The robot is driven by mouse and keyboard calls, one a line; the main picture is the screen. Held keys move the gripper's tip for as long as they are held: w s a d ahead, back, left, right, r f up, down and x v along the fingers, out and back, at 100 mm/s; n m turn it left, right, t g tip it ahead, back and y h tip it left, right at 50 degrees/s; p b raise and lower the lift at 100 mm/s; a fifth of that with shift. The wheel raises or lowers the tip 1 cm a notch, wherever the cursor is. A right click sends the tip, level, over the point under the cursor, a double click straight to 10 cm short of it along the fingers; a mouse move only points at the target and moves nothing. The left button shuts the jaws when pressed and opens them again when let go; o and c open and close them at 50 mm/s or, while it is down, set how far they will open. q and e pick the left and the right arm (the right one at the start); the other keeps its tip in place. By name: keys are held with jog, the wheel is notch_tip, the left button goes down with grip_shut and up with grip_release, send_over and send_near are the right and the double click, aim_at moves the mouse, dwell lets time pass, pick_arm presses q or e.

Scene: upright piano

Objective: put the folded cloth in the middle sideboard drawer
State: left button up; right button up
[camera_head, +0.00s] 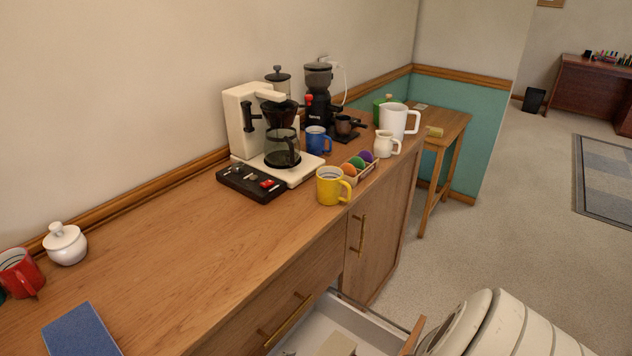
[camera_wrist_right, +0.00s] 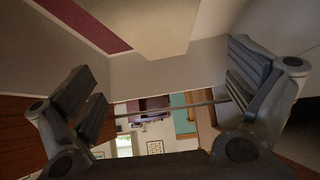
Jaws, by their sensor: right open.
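A drawer of the sideboard (camera_head: 180,245) stands pulled out below a shut drawer front, with its pale inside (camera_head: 318,325) showing at the bottom of the head view. A beige flat piece (camera_head: 338,345), which looks like the folded cloth, lies in it, partly cut off by the frame edge. In the right wrist view a beige ribbed piece (camera_wrist_right: 160,25) shows beyond my fingers. My right gripper (camera_wrist_right: 168,100) is open, with nothing between its fingers. In the head view my right arm covers the area right of the drawer; its fingers are hidden. My left gripper is out of view.
On the sideboard top stand a coffee maker (camera_head: 245,115), a yellow mug (camera_head: 332,186), a white lidded pot (camera_head: 65,243), a red mug (camera_head: 20,272) and a flat blue item (camera_head: 80,332). The top's middle is clear. A small wooden table (camera_head: 450,125) stands beyond.

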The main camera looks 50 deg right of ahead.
jog(key=shift+v, duration=1.8)
